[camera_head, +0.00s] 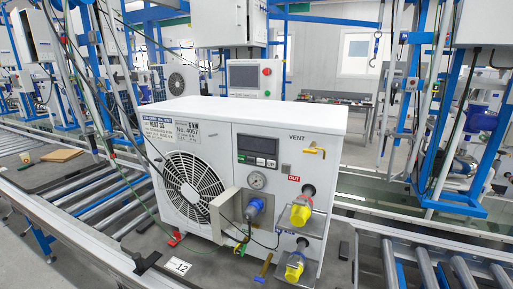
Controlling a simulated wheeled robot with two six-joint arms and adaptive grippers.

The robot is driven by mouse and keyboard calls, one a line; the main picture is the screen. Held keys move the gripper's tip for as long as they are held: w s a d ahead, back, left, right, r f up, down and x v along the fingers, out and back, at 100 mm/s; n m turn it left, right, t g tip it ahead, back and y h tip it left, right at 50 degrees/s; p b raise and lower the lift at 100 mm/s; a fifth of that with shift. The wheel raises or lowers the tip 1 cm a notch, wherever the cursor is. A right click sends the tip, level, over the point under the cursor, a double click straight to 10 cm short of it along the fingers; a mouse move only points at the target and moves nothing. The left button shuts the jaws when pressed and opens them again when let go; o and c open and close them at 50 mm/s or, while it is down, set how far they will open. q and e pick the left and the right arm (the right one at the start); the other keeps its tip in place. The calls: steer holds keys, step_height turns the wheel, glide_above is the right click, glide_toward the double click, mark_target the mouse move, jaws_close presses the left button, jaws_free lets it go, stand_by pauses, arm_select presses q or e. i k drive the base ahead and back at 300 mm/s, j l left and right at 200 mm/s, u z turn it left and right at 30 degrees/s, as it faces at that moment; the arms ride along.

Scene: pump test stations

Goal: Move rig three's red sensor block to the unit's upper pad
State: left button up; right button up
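A white pump unit (285,118) stands in the middle, with a round fan grille, a dark display (257,151) and a gauge (256,180) on its front. A small red piece (176,239) lies at the unit's lower left foot; I cannot tell if it is the sensor block. A green wire passes near it. A red label (293,179) is on the front, right of the gauge. I cannot make out which surface is the upper pad, or any rig three marking. Neither of my grippers is in view.
Yellow connectors (300,214) and a blue plug (254,207) stick out from the unit's front. A grey box (226,213) juts out beside the fan. A plate marked 12 (178,266) lies in front. Roller conveyors (105,205) run on both sides. Hoses and cables hang at left.

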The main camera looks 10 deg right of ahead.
mark_target(63, 38)
steer(key=i+j+z, duration=0.15)
steer(key=j, duration=0.35)
steer(key=i+j+z, duration=0.1)
steer(key=i+j, duration=0.15)
steer(key=j, duration=0.25)
steer(key=i+j+z, duration=0.15)
steer(key=j, duration=0.4)
steer(key=i+j+z, duration=0.1)
steer(key=j, duration=0.45)
steer(key=i+j+z, duration=0.15)
steer(key=j, duration=0.45)
steer(key=i+j+z, duration=0.1)
steer(key=j, duration=0.45)
steer(key=i+j+z, duration=0.15)
steer(key=j, duration=0.45)
